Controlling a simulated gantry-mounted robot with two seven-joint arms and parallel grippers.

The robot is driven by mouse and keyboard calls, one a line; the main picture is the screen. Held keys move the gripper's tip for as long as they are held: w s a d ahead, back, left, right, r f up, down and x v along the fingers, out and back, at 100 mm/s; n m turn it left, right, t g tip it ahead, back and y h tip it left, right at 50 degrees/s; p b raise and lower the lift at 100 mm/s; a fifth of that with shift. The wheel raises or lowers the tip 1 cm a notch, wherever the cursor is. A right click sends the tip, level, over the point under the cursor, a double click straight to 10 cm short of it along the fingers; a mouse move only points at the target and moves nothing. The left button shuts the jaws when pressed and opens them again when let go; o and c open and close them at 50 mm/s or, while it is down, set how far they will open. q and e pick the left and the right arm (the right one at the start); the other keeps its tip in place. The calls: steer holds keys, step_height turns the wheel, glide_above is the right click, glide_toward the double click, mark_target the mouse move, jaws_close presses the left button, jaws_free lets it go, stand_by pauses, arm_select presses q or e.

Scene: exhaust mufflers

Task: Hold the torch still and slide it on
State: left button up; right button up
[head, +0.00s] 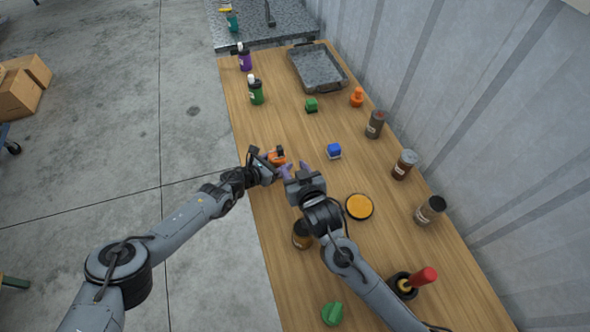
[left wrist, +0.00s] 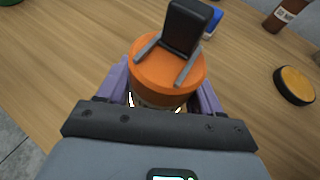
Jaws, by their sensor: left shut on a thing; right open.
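The torch (head: 278,157) is a short orange cylinder near the left edge of the wooden table. In the left wrist view the torch (left wrist: 155,75) has a black block sitting between two grey rails on its orange top. My left gripper (head: 270,157) is shut on the torch, with its purple fingers on either side of the body; they also show in the left wrist view (left wrist: 162,88). The lower part of the torch is hidden by my gripper. My right gripper (head: 295,171) is open beside the torch, to its lower right, and seems apart from it.
A brown jar (head: 302,235) is close below my right gripper. Bottles (head: 404,165) line the wall side. A grey tray (head: 316,68) is at the far end. Table between is mostly clear.

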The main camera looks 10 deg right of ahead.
stand_by(0.3)
arm_select(q)
steer(key=o, duration=1.2)
steer(key=shift+a, duration=0.1)
